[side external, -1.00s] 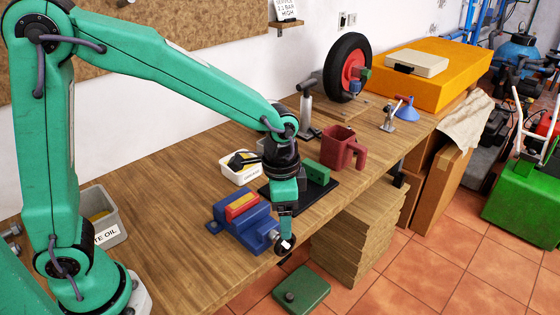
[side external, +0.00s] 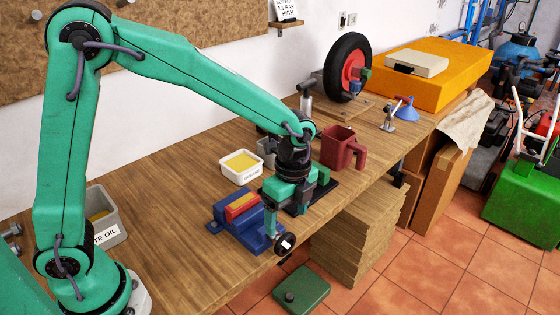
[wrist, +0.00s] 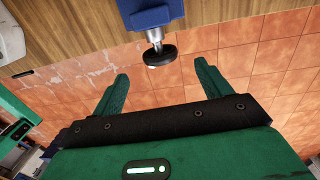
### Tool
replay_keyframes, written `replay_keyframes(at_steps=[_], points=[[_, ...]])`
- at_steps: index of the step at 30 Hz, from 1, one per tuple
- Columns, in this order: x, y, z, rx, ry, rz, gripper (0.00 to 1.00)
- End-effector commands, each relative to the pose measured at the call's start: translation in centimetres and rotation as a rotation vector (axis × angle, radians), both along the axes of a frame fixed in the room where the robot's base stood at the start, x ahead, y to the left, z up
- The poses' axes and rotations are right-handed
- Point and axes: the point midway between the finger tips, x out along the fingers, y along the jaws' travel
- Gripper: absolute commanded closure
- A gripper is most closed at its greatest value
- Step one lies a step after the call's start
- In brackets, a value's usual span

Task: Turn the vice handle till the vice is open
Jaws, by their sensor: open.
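The blue vice (side external: 232,228) stands at the front edge of the wooden bench, with a red and yellow piece (side external: 242,206) at its jaws. Its round dark handle (side external: 285,244) sticks out past the edge on a metal screw. My gripper (side external: 286,222) is open and empty, close to the handle, with one finger in front of the screw end in the side view. In the wrist view the handle (wrist: 160,55) lies ahead of and between the two open fingertips (wrist: 161,72), not gripped; the vice body (wrist: 150,12) is cut off at the top.
A white tub with yellow contents (side external: 241,167) stands behind the vice. A red mug-like jug (side external: 338,148) and a dark mat with a green block (side external: 322,174) are right of it. A grey oil bin (side external: 104,222) is at left. Below the edge is tiled floor.

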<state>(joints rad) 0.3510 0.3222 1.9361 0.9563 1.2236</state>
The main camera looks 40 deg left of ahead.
Motion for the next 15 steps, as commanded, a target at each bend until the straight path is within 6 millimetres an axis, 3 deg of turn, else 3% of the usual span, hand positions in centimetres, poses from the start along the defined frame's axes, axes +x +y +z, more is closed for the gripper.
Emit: replay_keyframes(at_steps=[8,15], points=[[-0.1,0.0,-1.5,0.001,0.003,0.002,0.23],[-0.4,0.0,-4.3,0.001,0.002,0.002,0.23]])
